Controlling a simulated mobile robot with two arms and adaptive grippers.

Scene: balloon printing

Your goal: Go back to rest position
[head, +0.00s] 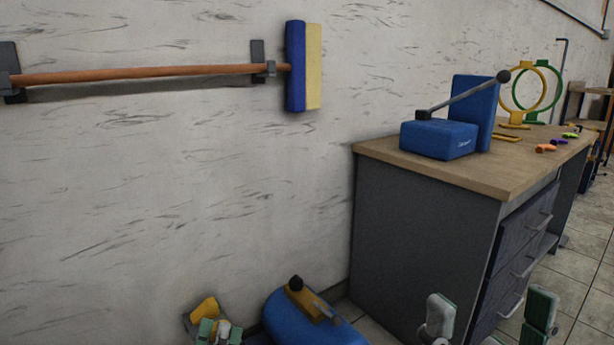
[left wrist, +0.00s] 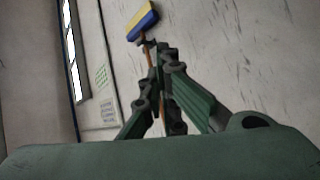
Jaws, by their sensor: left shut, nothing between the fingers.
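My left gripper (head: 215,328) shows at the bottom edge of the head view, left of a blue tank. Only its green-padded tips show there. In the left wrist view its dark fingers (left wrist: 165,50) come together at the tips with nothing between them. My right gripper (head: 488,312) shows at the bottom right of the head view, in front of the cabinet. Its two green and grey fingertips stand well apart, with nothing visible between them. The rest of both arms is hidden below the frame.
A wooden-topped cabinet (head: 425,225) stands right of centre, with a blue lever device (head: 440,138) and rings (head: 541,90) on it. The blue tank (head: 305,322) is on the floor beside it. A blue-yellow broom (head: 304,66) hangs on the wall. The wall's lower left is clear.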

